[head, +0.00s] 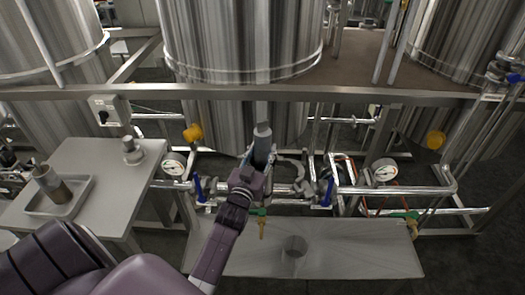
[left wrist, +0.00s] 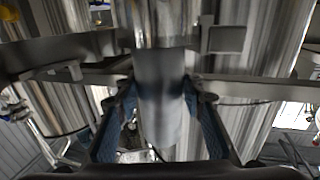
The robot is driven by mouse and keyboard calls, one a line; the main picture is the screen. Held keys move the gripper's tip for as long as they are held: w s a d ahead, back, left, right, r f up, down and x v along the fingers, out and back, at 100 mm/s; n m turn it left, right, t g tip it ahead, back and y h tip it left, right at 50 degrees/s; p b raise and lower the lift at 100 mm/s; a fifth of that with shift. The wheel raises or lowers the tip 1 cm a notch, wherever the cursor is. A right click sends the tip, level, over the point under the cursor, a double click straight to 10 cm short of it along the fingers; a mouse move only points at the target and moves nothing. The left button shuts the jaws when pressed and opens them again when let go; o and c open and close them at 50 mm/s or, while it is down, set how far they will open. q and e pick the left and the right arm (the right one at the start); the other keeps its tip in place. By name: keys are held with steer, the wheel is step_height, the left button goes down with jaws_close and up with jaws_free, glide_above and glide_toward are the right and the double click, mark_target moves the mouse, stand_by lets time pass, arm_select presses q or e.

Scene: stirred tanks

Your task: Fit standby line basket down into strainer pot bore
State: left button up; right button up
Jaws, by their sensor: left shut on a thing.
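My left gripper (head: 255,172) is shut on a grey cylindrical basket (head: 262,146) and holds it upright in front of the middle tank. In the left wrist view the two blue-padded fingers (left wrist: 163,105) press on both sides of the smooth grey basket (left wrist: 162,85). The pipework with the strainer (head: 285,188) runs behind and below my gripper, between two blue-handled valves. The strainer pot bore cannot be made out; my gripper and forearm cover part of that area. The basket's lower end is hidden by the gripper. My right gripper is not in view.
A side table (head: 110,185) at left bears a metal tray (head: 45,205) with a cylindrical part (head: 52,184) and a small knobbed part (head: 132,152). A low bench (head: 350,255) stands in front of the pipes. A frame rail (head: 400,92) crosses above. Gauges (head: 384,170) and a blue valve handle (head: 327,191) flank the pipework.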

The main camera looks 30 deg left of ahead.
mark_target(260, 164)
arm_select(q)
steer(key=shift+r+p, duration=0.1)
steer(key=shift+p, duration=0.45)
stand_by(1.2)
steer(key=shift+f+b, duration=1.15)
steer(key=shift+f, duration=0.35)
steer(key=o, duration=1.3)
steer(key=shift+o, duration=0.4)
steer(key=shift+f, duration=0.15)
steer(key=shift+s+f, duration=0.15)
steer(key=shift+s+d, duration=0.15)
steer(key=shift+s, duration=0.15)
steer(key=v, duration=1.1)
steer(key=shift+r, duration=0.45)
steer(key=shift+d, duration=0.1)
